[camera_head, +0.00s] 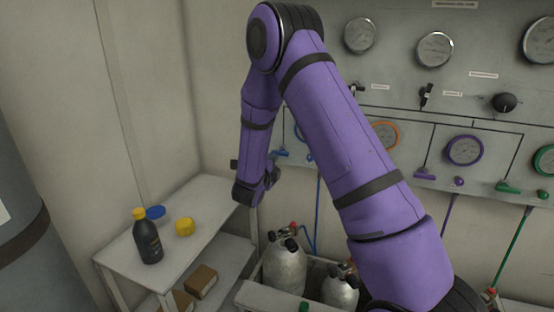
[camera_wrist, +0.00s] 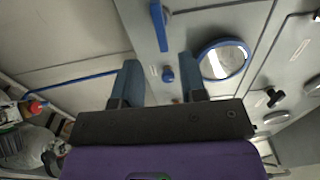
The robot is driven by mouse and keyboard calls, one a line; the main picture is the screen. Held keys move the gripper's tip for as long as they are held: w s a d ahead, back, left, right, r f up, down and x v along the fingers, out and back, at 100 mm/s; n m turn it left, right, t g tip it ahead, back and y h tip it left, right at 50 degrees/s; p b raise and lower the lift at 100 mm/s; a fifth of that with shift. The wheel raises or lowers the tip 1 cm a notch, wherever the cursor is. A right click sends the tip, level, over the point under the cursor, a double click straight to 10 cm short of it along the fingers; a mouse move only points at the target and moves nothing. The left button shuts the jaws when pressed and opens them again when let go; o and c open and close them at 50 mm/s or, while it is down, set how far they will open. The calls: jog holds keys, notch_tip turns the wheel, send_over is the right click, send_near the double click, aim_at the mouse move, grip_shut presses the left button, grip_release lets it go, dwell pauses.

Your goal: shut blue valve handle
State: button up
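The blue valve handle (camera_head: 280,153) is on the wall panel, just right of my forearm in the head view. In the wrist view the blue handle (camera_wrist: 159,25) is a long bar beyond the fingertips, near the top edge. A round blue knob (camera_wrist: 168,75) and a blue-ringed gauge (camera_wrist: 223,60) are near it. My gripper (camera_wrist: 159,62) has its two fingers spread with nothing between them. In the head view my gripper (camera_head: 271,178) is below the handle and appears apart from it; its fingers are small and dark there.
Other handles, purple (camera_head: 424,176) and green (camera_head: 508,187), line the panel to the right. Gas cylinders (camera_head: 285,265) stand below. A white shelf table (camera_head: 200,200) at left holds a black bottle (camera_head: 148,242) and a yellow lid (camera_head: 184,227). My arm hides part of the panel.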

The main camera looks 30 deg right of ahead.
jog(key=shift+v, duration=1.05)
dwell(0.5)
